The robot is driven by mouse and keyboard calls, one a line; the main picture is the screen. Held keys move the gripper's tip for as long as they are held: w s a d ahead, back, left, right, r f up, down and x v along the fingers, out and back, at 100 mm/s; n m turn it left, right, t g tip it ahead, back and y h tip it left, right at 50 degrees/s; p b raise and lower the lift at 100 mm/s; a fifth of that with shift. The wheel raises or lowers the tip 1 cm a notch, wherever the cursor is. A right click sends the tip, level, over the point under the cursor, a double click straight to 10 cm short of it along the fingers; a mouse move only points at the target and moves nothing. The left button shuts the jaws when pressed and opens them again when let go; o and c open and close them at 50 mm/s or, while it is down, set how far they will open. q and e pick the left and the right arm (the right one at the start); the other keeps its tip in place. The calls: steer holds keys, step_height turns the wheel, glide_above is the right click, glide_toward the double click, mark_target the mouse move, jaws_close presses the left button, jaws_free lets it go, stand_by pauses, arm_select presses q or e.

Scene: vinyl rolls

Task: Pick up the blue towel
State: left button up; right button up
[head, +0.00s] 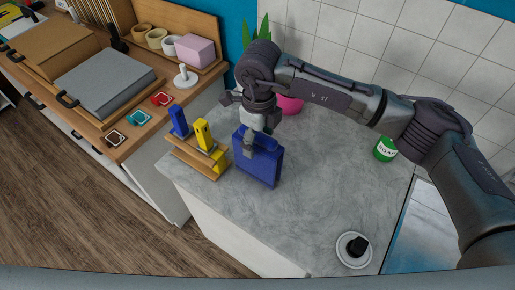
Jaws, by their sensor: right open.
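A dark blue, folded-looking block (262,168), which I take to be the blue towel, stands on the grey countertop (310,190) beside a small wooden rack. My right gripper (252,145) reaches down from above to its upper edge. It is open, with one finger in front of the blue face. The gripper covers part of the top edge, and I cannot tell whether the fingers touch it. My left gripper is not in the view.
The wooden rack (192,158) left of the towel holds yellow pieces (203,133) and a smaller blue piece (178,122). A pink pot (290,104) stands behind my gripper. A green soap container (385,148) and white dish (346,254) stand right. The counter's middle is clear.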

steer(key=shift+f, duration=1.3)
steer(key=c, duration=1.2)
steer(key=shift+c, duration=0.4)
steer(key=shift+r, duration=0.1)
